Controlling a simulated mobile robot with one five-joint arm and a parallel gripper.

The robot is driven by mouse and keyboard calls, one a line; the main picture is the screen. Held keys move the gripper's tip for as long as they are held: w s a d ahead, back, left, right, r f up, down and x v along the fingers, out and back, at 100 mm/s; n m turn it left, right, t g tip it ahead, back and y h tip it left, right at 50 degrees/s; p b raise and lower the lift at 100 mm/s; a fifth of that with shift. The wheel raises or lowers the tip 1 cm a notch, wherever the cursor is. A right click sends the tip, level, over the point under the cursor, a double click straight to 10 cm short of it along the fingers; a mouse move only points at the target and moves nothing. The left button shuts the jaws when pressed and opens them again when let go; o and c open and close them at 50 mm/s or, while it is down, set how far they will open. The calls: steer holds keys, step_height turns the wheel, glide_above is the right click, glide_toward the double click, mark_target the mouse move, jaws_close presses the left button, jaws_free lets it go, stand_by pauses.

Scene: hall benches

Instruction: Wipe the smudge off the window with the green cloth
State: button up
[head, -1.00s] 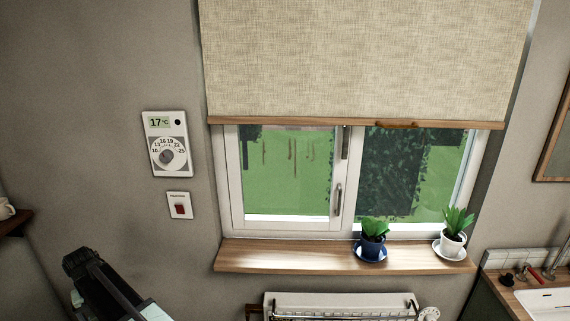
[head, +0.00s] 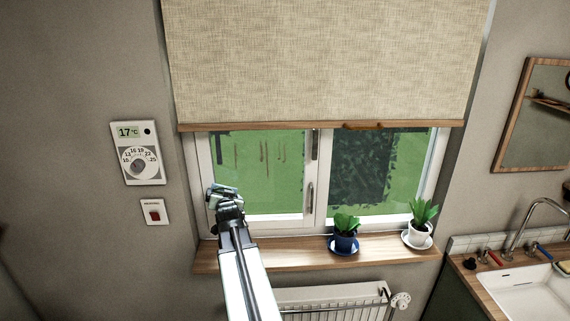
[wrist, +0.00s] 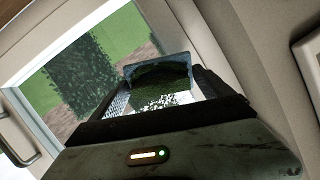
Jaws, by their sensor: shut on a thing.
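The window's left pane (head: 285,185) carries a smudge (head: 263,151) of several brownish vertical streaks near its top. My gripper (head: 222,190) is in front of the lower left corner of the window, below and left of the streaks. It is shut on a small dark greenish piece, seemingly the green cloth (wrist: 158,73), between the fingers in the wrist view. Its exact shape is hard to make out. I cannot tell whether it touches the glass. The smudge is not clear in the wrist view.
A wooden sill (head: 290,258) runs below the window, with a blue-potted plant (head: 345,240) and a white-potted plant (head: 418,236) on its right part. A blind (head: 320,65) covers the upper window. A thermostat (head: 137,153) and red switch (head: 154,212) are on the left wall.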

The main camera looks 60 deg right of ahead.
mark_target(244, 152)
steer(key=s+d+r+m+h+p, duration=0.1)
steer(key=s+d+r+h, duration=0.1)
steer(key=s+d+r, duration=0.3)
steer(key=s+d+r+m+h, duration=0.1)
steer(key=s+d+r+h, duration=0.15)
steer(key=s, duration=0.55)
steer(key=s+d+r+m+h+p, duration=0.1)
steer(key=s+d+r+h, duration=0.1)
steer(key=s+d+r, duration=0.35)
steer(key=shift+g, duration=0.3)
steer(key=shift+w+d+f, duration=0.2)
steer(key=shift+w+d, duration=0.3)
steer(key=shift+d, duration=0.2)
steer(key=shift+w+d+f, duration=0.15)
steer(key=shift+w+d, duration=0.35)
steer(key=shift+d, duration=0.25)
steer(key=shift+w+d+f, duration=0.2)
steer(key=shift+w+d, duration=0.3)
steer(key=shift+d, duration=0.2)
steer(key=shift+x, duration=0.9)
steer(key=shift+f, duration=0.1)
